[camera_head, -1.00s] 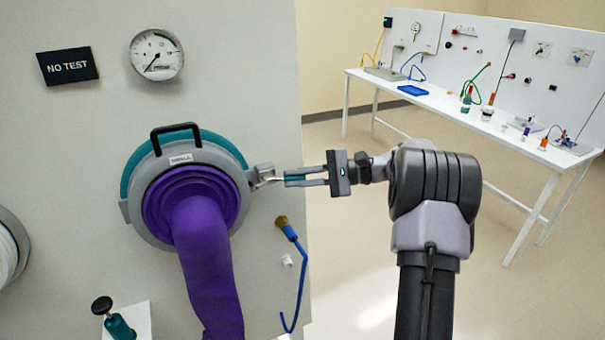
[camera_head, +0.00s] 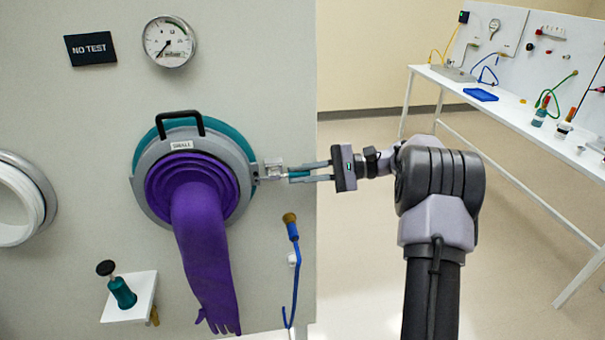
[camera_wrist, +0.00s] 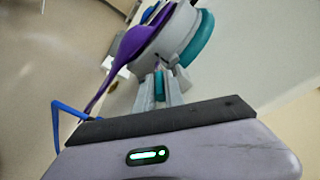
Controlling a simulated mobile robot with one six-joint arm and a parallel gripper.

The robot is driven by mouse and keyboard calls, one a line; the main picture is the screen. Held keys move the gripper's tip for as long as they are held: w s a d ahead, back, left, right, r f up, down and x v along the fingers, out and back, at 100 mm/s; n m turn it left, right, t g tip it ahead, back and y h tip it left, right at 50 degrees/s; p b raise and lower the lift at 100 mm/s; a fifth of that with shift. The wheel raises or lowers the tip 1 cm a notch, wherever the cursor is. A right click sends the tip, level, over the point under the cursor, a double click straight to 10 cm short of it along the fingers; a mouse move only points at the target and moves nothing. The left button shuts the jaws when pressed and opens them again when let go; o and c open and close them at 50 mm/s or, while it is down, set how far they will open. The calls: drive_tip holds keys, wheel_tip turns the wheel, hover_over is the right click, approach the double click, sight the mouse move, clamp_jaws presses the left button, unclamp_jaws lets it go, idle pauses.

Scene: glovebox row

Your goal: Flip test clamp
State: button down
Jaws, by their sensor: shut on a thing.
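A grey test ring with a black handle (camera_head: 180,128) sits over the glove port on the pale panel, around a purple glove (camera_head: 200,230). A small metal clamp (camera_head: 272,165) is at the ring's right edge. My gripper (camera_head: 292,174) reaches in from the right, its fingers shut on the clamp's teal lever (camera_head: 300,175), which points right, about level. In the wrist view the teal lever (camera_wrist: 159,84) shows between the two grey fingers. The fingers hide part of the lever, and the exact clamp joint is too small to tell.
A blue tube (camera_head: 295,270) hangs just below my gripper. A small shelf (camera_head: 130,297) with a teal-and-black knob juts out at lower left. Floor is open to the right, before a white bench (camera_head: 510,112).

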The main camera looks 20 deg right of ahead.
drive_tip(key=c, duration=1.4)
unclamp_jaws()
drive_tip(key=shift+a, duration=0.1)
drive_tip(key=shift+c, duration=0.2)
drive_tip(key=p+v, duration=0.3)
drive_tip(key=v, duration=1.4)
drive_tip(key=shift+d+p, duration=0.2)
drive_tip(key=shift+p, duration=0.15)
drive_tip(key=shift+s, duration=0.1)
